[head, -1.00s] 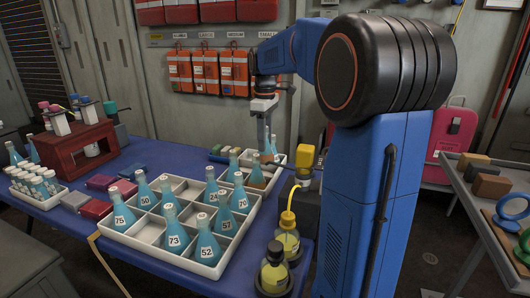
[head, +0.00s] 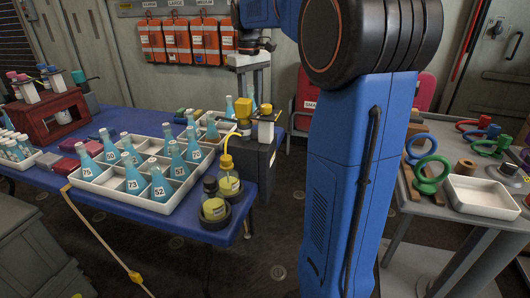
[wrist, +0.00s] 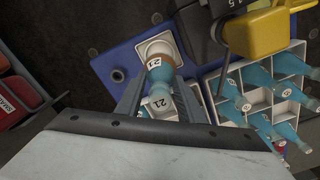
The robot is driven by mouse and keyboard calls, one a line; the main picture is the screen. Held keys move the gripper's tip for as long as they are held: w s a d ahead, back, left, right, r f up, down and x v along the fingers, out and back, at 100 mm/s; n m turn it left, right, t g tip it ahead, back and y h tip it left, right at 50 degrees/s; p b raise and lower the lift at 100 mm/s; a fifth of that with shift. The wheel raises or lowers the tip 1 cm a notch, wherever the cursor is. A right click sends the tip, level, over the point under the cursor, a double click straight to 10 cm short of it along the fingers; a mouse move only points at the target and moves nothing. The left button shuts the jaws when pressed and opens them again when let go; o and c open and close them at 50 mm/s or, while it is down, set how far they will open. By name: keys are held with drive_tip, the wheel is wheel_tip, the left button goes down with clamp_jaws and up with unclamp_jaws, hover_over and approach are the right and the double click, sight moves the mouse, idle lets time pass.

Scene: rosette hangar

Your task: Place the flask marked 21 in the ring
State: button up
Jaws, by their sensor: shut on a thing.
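In the wrist view the flask marked 21 (wrist: 159,75) sits between the two fingers of my gripper (wrist: 160,98). Its label reads 21, and a brown band shows near its wide end. On the grey table at the right, a green ring (head: 432,168) stands up, with a red ring holder (head: 470,123) and a further green one (head: 488,146) behind. I cannot tell which ring the task means.
A white divided tray (head: 152,207) holds several numbered blue flasks. Yellow flasks (head: 214,208) stand at the blue table's front right corner, by a dark block with a yellow top (head: 243,110). A white empty tray (head: 480,198) lies on the grey table. Floor shows between the tables.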

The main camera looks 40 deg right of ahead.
drive_tip(key=f, duration=0.5)
drive_tip(key=shift+s+d+f, duration=0.1)
drive_tip(key=shift+s+f, duration=0.1)
drive_tip(key=shift+f, duration=2.3)
drive_tip(key=shift+f, duration=0.15)
drive_tip(key=o, duration=0.8)
drive_tip(key=shift+o, duration=0.2)
wheel_tip(320, 180, up, 12)
drive_tip(key=shift+r, duration=0.2)
